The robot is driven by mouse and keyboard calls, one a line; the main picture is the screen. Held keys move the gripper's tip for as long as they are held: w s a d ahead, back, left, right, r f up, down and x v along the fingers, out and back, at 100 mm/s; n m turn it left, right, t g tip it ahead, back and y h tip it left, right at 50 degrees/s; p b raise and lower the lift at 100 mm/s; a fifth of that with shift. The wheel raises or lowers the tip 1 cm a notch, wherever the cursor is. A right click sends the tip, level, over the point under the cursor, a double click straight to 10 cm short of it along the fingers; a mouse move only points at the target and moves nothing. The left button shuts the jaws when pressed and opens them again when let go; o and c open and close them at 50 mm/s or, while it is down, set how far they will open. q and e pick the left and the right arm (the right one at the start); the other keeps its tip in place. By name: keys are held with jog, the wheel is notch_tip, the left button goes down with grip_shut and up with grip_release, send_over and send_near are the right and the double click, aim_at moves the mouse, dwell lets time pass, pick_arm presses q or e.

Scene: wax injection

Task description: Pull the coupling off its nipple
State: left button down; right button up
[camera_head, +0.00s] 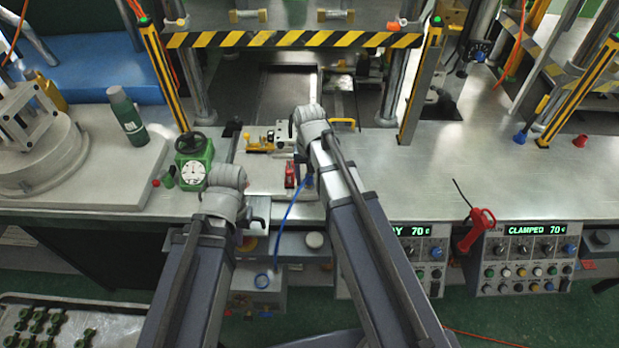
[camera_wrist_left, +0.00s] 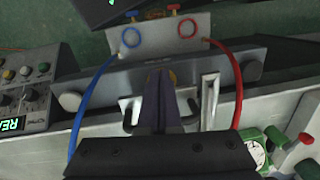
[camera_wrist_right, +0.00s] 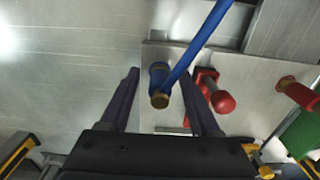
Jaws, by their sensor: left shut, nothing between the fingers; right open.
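The blue coupling (camera_wrist_right: 158,78), with a brass end and a blue hose (camera_wrist_right: 200,42) running from it, lies between the fingers of my right gripper (camera_wrist_right: 159,73) in the right wrist view. The fingers are open with a gap on both sides. I cannot tell from this angle how it sits on its nipple. In the head view the coupling (camera_head: 309,180) is small, beside a red part (camera_head: 291,175), below my right wrist. My left gripper (camera_wrist_left: 161,72) is shut and empty in the left wrist view, over the table's front edge.
A red-handled part (camera_wrist_right: 215,95) stands close to the right finger. A panel (camera_wrist_left: 160,38) with blue and red hose ends is below the table edge. A green gauge (camera_head: 192,160) and a green bottle (camera_head: 127,115) stand left. The right tabletop is largely clear.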

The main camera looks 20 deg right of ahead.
grip_shut()
dwell(0.4)
dwell(0.8)
jog(key=shift+r, duration=0.1)
jog(key=shift+r+p, duration=2.95)
jog(key=shift+p, duration=0.1)
